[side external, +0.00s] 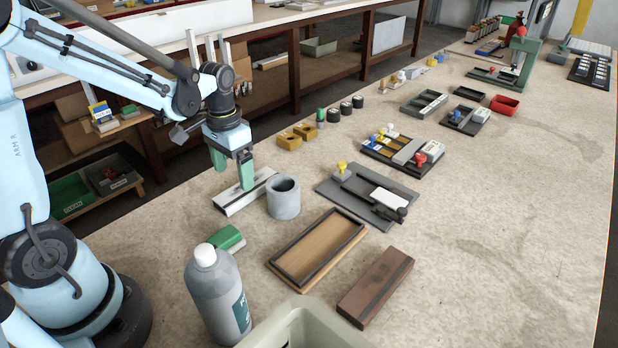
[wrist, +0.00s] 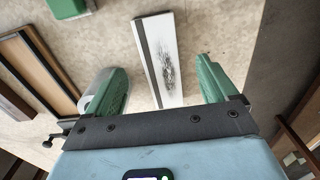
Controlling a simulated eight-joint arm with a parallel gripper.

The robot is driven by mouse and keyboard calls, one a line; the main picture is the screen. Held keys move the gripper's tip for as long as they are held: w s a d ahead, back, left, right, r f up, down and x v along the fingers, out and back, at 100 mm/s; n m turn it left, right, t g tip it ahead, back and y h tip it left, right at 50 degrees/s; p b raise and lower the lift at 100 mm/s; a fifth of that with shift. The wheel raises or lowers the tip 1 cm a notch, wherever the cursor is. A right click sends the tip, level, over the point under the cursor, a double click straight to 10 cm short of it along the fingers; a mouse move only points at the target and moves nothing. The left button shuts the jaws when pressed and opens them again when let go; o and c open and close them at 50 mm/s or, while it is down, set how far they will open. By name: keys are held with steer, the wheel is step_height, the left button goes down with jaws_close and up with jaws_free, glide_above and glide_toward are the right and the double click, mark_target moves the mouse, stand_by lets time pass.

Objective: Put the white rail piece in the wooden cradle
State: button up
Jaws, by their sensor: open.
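The white rail piece (side external: 238,198) lies flat on the worktop, a long pale bar with a grey strip along one side. In the wrist view the rail (wrist: 172,60) has a dark smudge on its white face and lies between the fingers, with gaps on both sides. My gripper (side external: 233,174) is open and empty over the rail, its green fingers pointing down. It also shows in the wrist view (wrist: 162,72). The wooden cradle (side external: 318,247) looks like the shallow dark-framed wooden tray, empty, right of the rail and nearer the camera. Its frame (wrist: 52,72) shows at left in the wrist view.
A grey cylindrical pot (side external: 283,200) stands close beside the rail. A green block (side external: 229,238), a grey bottle (side external: 217,295) and a brown wooden block (side external: 376,287) are around the tray. A dark plate with tools (side external: 368,193) lies behind.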

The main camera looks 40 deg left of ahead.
mark_target(239, 191)
steer(key=f, duration=0.3)
steer(key=shift+w+f, duration=0.3)
steer(key=shift+f, duration=0.8)
steer(key=c, duration=1.3)
steer(key=shift+o, duration=0.2)
steer(key=shift+r, duration=0.15)
